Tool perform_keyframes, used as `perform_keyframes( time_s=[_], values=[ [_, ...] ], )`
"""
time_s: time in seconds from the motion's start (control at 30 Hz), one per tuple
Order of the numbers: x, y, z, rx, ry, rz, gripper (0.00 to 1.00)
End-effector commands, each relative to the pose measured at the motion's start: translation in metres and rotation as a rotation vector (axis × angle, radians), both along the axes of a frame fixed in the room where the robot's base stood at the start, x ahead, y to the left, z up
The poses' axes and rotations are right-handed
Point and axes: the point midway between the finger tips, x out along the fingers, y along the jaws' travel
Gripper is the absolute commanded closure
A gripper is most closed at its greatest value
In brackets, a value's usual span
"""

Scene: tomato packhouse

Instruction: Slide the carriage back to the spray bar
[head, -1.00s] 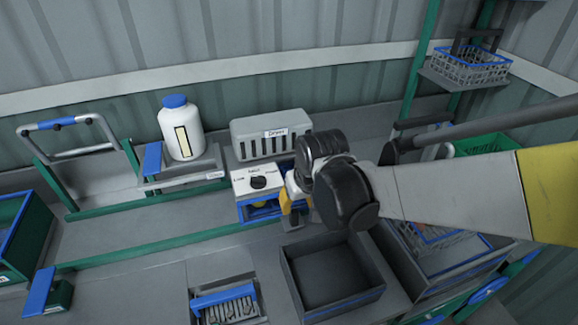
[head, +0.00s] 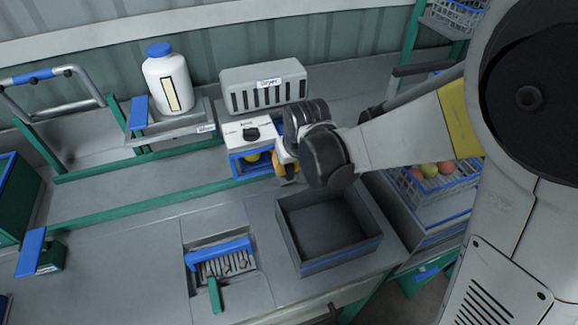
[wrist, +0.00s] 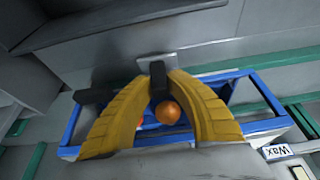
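The carriage (head: 240,167) is a blue open frame on the green rails. It stands under a white dial box and holds yellow and orange round fruit; it fills the middle of the wrist view (wrist: 268,98). My gripper's yellow fingers (head: 286,163) are at its right side in the head view. In the wrist view the fingertips (wrist: 161,76) close from both sides on a dark upright piece (wrist: 157,82) of the carriage, with an orange fruit just below. No part is clearly marked as the spray bar; a grey stand labelled Wax (head: 180,127) carries a white bottle (head: 167,80).
The Dryer box (head: 263,90) stands behind the dial box (head: 250,133). A dark open crate (head: 340,258) stands in front of my gripper. The railed track (head: 120,203) left of the carriage looks clear.

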Motion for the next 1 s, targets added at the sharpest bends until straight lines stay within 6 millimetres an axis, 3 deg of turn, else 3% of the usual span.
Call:
perform_keyframes(
  time_s=[0.37,0.53,0.77,1.0],
  values=[
    [-0.001,0.003,0.000,0.001,0.000,0.000,1.00],
    [-0.006,0.020,0.000,0.000,0.001,0.004,1.00],
    [-0.020,0.069,-0.001,0.001,0.001,0.008,1.00],
    [-0.039,0.134,-0.001,0.000,0.001,0.008,1.00]
  ],
)
